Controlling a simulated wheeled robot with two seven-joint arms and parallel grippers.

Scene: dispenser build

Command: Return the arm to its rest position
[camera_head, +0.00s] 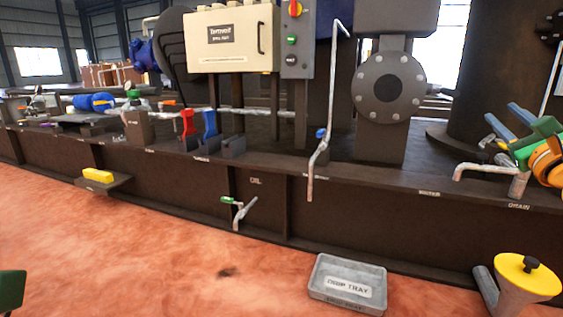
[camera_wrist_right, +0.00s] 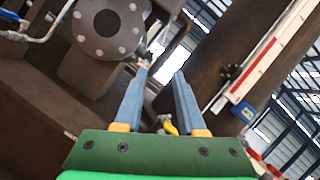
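My right gripper (camera_head: 499,112) is at the right edge of the head view, in front of the dark column and above the drain pipe (camera_head: 487,167). Its two blue-grey fingers are spread apart, with the green palm and an orange joint behind them. The right wrist view shows this gripper (camera_wrist_right: 160,73) open, with nothing held at the fingertips. A small yellow and metal part (camera_wrist_right: 169,127) shows through the gap near the palm; I cannot tell its distance. A green piece (camera_head: 10,290) at the lower left edge may be mine. My left gripper's fingers are not seen.
A drip tray (camera_head: 321,287) and a yellow-lidded funnel-like container (camera_head: 525,275) are on the floor. The dark skid (camera_head: 340,235) carries a control box (camera_head: 231,38), a flange (camera_head: 390,88) and an upright bent pipe (camera_head: 333,100). A green-handled oil valve (camera_head: 238,210) sticks out. Floor at left is clear.

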